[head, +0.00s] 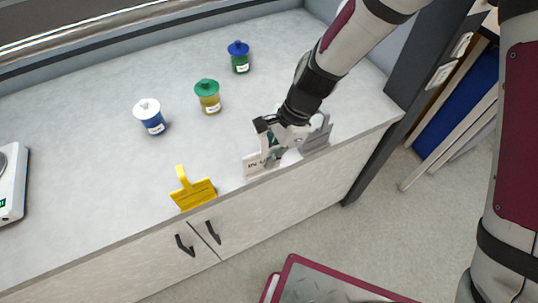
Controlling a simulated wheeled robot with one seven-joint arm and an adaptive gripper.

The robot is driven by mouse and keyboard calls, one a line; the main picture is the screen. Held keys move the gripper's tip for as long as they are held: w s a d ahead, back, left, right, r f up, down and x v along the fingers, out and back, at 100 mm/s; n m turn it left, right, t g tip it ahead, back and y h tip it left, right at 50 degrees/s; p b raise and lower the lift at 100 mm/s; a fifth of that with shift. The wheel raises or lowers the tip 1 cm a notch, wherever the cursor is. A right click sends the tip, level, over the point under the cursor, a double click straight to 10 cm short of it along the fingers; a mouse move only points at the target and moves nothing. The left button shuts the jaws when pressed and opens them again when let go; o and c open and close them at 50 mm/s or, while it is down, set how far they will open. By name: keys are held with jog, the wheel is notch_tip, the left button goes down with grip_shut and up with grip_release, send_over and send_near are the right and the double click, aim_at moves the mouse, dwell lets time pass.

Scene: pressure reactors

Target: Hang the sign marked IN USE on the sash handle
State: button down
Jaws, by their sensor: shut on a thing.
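A white sign (254,164) with dark letters, partly readable as "IN U", stands near the front edge of the worktop. My gripper (276,150) is shut on this sign from above and hides its middle. Whether the sign touches the worktop is hard to tell. A grey sign (318,138) with a hook-like top is just right of my gripper, close to the white sign. A yellow sign (194,194) with an upright hook is to the left, at the worktop's front edge. The sash handle cannot be made out for certain.
A white-lidded blue jar (151,121), a green-lidded yellow jar (209,100) and a blue-lidded green jar (240,64) stand behind on the worktop (90,190). A white scale (8,185) is at the left edge.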

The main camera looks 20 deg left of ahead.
jog(key=shift+w+a, duration=0.25)
jog(key=shift+w, duration=0.3)
jog(key=shift+w+a+f, duration=0.15)
jog(key=shift+w+a, duration=0.15)
jog(key=shift+w, duration=0.3)
notch_tip(320, 180, down, 2)
jog(key=shift+s+f+p, duration=0.1)
jog(key=shift+f+p, duration=0.05)
jog(key=shift+p, duration=0.2)
jog(key=shift+f, duration=0.4)
jog(key=shift+f, duration=0.1)
jog(key=c, duration=1.8)
grip_release()
jog(key=shift+f, duration=0.1)
jog(key=b+v, duration=0.1)
jog(key=v, duration=1.3)
jog(key=shift+a+b, duration=0.2)
jog(key=shift+b, duration=0.1)
